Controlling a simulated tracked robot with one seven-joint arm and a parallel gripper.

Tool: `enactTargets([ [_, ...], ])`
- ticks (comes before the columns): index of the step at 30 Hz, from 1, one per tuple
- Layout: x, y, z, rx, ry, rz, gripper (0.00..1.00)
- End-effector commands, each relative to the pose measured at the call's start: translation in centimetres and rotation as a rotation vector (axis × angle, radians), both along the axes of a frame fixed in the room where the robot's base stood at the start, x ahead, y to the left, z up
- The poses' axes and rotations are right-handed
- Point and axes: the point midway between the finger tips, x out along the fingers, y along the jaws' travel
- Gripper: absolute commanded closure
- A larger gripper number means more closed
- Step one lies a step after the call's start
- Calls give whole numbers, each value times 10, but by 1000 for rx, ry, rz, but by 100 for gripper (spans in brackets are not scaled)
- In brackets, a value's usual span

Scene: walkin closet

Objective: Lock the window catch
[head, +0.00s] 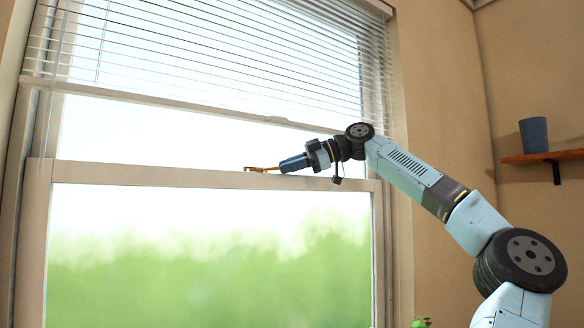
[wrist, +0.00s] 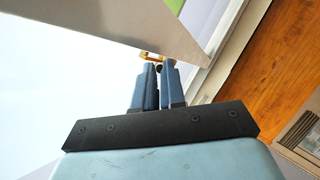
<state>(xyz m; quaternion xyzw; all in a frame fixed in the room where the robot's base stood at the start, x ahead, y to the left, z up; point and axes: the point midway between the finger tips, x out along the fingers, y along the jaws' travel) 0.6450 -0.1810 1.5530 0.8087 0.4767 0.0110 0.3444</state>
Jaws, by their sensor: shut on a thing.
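The window catch (head: 256,169) is a small brass-coloured piece on top of the horizontal meeting rail (head: 120,171) of the window. It also shows in the wrist view (wrist: 151,56), just beyond the fingertips. My gripper (head: 282,166) comes in from the right, low along the rail, with its blue fingers at the catch. In the wrist view the fingers (wrist: 160,68) are close together, shut on a part of the catch. The fingers hide part of the catch, and I cannot tell how far its lever is turned.
White blinds (head: 210,50) hang over the upper window, their bottom edge above my gripper. A shelf (head: 545,156) with a blue cup (head: 534,135) is on the right wall. The wrist view shows a wooden floor (wrist: 270,75).

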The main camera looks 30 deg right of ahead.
Motion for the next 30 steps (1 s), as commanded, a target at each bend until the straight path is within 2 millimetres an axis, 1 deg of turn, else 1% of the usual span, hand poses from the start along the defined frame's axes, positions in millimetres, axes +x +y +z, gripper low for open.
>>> enactTargets([
  [14, -4, 8, -2, -8, 5, -60, 100],
  [30, -22, 24, -4, -12, 7, -336, 100],
])
